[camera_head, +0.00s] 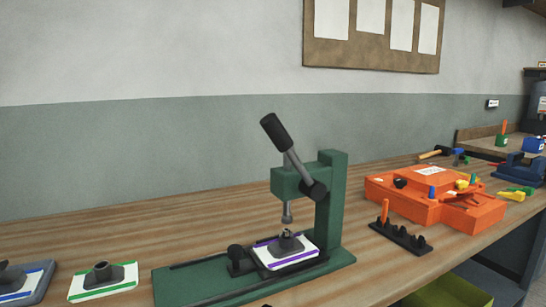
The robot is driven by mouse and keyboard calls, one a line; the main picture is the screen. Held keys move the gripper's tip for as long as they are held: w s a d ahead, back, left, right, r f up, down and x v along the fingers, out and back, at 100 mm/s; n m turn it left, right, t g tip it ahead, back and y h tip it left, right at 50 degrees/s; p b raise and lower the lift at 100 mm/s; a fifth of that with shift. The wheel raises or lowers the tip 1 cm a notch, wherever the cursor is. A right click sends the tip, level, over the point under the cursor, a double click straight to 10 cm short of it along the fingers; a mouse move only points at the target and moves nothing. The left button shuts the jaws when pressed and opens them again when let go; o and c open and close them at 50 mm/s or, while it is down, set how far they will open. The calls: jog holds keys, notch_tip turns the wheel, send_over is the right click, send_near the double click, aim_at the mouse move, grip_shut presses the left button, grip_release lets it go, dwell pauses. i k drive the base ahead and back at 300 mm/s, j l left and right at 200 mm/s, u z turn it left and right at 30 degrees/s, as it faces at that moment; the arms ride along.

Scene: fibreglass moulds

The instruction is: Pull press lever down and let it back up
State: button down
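The green press (331,205) stands on the wooden bench near the middle of the head view. Its lever (281,142) has a thick black grip and is raised, leaning up to the left from a dark pivot on the press. The grey ram (287,211) hangs above a small dark mould piece (287,243) on a white plate with purple edges (299,258). A small gap shows between the ram and the piece. My gripper is not in view.
More plates with grey pieces, one green-edged (118,281) and one blue-edged (30,284), lie at the left. An orange fixture (412,206) and a black rack (400,238) stand to the right. The bench behind the press is clear.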

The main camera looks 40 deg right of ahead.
aim_at(316, 190)
jog(key=k+z, duration=0.15)
jog(key=z, duration=0.2)
jog(key=k+z, duration=0.15)
jog(key=z, duration=0.2)
jog(key=k+z, duration=0.15)
jog(key=z, duration=0.2)
